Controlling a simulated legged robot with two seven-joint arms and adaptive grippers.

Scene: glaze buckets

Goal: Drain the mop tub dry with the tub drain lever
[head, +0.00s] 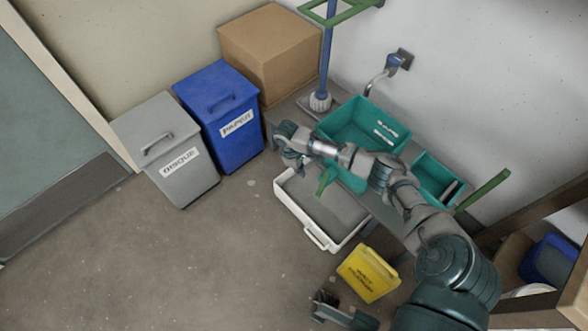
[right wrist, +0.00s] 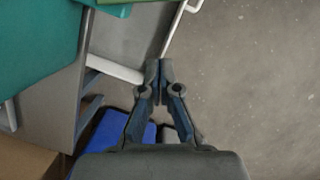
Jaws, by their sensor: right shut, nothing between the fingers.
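The large teal tub (head: 345,118) stands on a grey stand by the wall, with a label inside; it also shows in the right wrist view (right wrist: 35,45). A short green lever (head: 323,182) sticks out at its front, over a white-rimmed basin (head: 286,203). A longer green lever (head: 484,190) is right of a smaller teal tub (head: 428,172). Which lever is the drain lever is not readable. My right gripper (head: 285,150) is shut and empty, left of the large tub and apart from the short lever. My left gripper (head: 322,302) is low at the bottom; its fingers are unclear.
A grey bin (head: 185,183) and blue bin (head: 235,145) stand left, beside a cardboard box (head: 275,50). A blue pole (head: 326,60) and wall tap (head: 390,70) are behind the tub. A yellow container (head: 368,274) stands in front. The floor at left front is clear.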

